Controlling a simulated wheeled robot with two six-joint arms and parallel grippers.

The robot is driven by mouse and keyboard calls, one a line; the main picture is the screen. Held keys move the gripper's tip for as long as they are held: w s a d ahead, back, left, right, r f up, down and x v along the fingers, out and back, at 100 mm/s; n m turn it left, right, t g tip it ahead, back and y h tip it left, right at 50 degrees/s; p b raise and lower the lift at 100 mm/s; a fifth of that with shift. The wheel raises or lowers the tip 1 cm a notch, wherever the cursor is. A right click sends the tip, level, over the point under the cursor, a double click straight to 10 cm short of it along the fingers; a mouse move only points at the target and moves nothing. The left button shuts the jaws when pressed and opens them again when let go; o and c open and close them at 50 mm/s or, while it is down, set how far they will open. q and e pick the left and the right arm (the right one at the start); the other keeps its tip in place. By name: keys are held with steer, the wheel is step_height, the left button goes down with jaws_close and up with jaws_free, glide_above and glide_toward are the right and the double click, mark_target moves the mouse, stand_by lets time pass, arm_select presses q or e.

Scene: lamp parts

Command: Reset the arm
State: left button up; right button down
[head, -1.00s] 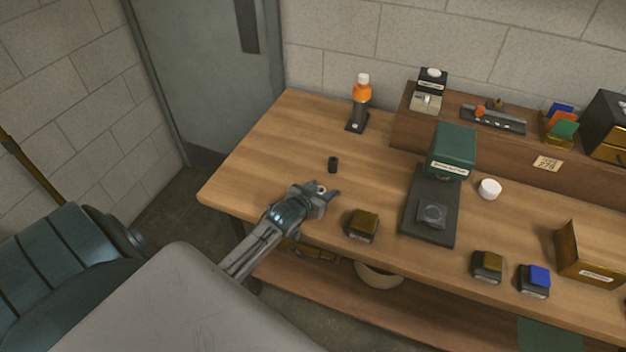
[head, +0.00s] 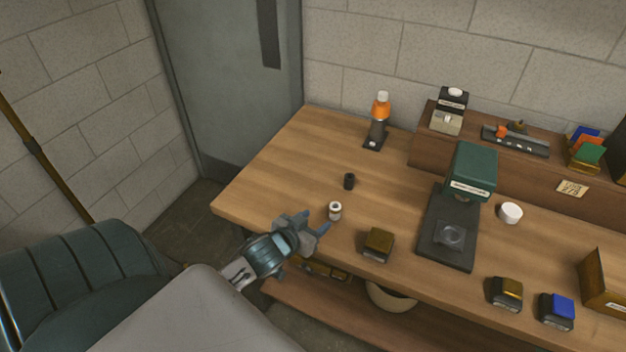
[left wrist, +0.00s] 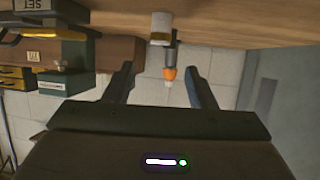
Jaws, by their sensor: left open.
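My left gripper (head: 314,224) is open and empty at the table's front left edge. A small white cylindrical part (head: 335,211) with a dark hole in its top stands upright on the table just beyond the fingertips, apart from them. In the left wrist view, which looks upside down, the open fingers (left wrist: 160,84) show with the white part (left wrist: 161,28) beyond them. My right gripper is not in view.
A brass-topped block (head: 378,244) sits right of the gripper near the front edge. A green-headed press (head: 468,175), a white cap (head: 511,212) and a raised shelf (head: 430,148) stand farther right. The table's left end is clear.

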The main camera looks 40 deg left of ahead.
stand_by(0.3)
arm_select(q)
steer(key=s+d+f+m+g, duration=0.1)
steer(key=s+d+g, duration=0.35)
steer(key=s, duration=0.55)
steer(key=s+d+f+m+g, duration=0.15)
steer(key=s+d+g, duration=0.3)
steer(key=s, duration=0.65)
steer(key=a+f+n+g+b, duration=0.1)
steer(key=a+f, duration=0.1)
steer(key=f, duration=1.5)
steer(key=a+f+g, duration=0.1)
steer(key=a+f, duration=0.1)
steer(key=f, duration=1.4)
steer(key=s+f+g, duration=0.1)
steer(key=s+f, duration=1.6)
steer(key=f, duration=0.1)
steer(key=shift+s+a+f+b, duration=0.15)
steer(key=shift+s+a+b, duration=0.2)
steer(key=shift+s+a, duration=0.05)
